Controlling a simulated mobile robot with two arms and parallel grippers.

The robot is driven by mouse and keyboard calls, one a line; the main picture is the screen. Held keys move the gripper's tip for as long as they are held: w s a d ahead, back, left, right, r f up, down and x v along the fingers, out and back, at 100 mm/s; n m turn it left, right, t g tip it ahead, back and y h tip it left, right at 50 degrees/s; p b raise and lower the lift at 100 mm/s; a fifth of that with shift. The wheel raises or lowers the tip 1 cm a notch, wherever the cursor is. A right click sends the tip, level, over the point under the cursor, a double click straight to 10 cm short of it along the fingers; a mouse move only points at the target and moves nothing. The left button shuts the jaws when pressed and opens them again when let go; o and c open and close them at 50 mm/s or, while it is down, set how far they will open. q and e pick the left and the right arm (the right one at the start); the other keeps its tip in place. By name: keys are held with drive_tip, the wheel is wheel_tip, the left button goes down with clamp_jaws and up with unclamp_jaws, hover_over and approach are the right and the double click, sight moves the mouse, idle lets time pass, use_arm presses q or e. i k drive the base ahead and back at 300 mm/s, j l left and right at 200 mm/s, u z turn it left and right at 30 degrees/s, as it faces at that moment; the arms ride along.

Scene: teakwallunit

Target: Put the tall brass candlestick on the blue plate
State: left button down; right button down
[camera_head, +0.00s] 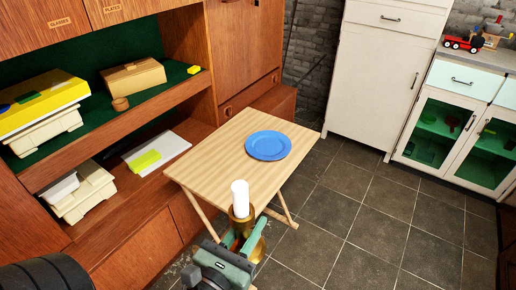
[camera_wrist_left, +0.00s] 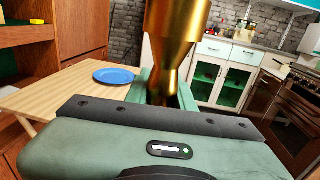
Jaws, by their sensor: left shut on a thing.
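The brass candlestick (camera_wrist_left: 178,30) is upright between the fingers of my left gripper (camera_head: 243,240), which is shut on it. A white candle (camera_head: 240,192) stands in its top. In the head view the candlestick (camera_head: 240,216) shows in front of the near corner of the folding table; its lower part is partly hidden by the gripper. The blue plate (camera_head: 268,145) lies empty on the table, beyond and a little right of the candlestick. The plate also shows in the left wrist view (camera_wrist_left: 114,76), left of the candlestick. My right gripper is not in view.
The small wooden table (camera_head: 215,165) is bare around the plate. A white cabinet (camera_head: 385,75) stands behind. Tiled floor (camera_head: 370,220) is clear at right.

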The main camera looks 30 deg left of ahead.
sight(269, 144)
drive_tip(key=i+l+u, duration=0.2)
drive_tip(key=u, duration=0.2)
drive_tip(key=i+l+u, duration=0.2)
drive_tip(key=u, duration=0.25)
drive_tip(key=i+l, duration=0.15)
drive_tip(key=l, duration=0.2)
drive_tip(key=i+l+u, duration=0.1)
drive_tip(key=l, duration=0.2)
drive_tip(key=i+l, duration=0.2)
drive_tip(key=l, duration=0.15)
drive_tip(key=i+l+u, duration=0.1)
drive_tip(key=l, duration=0.25)
drive_tip(key=i+l, duration=0.2)
drive_tip(key=l, duration=0.15)
drive_tip(key=i+l+u, duration=0.1)
drive_tip(key=l, duration=0.25)
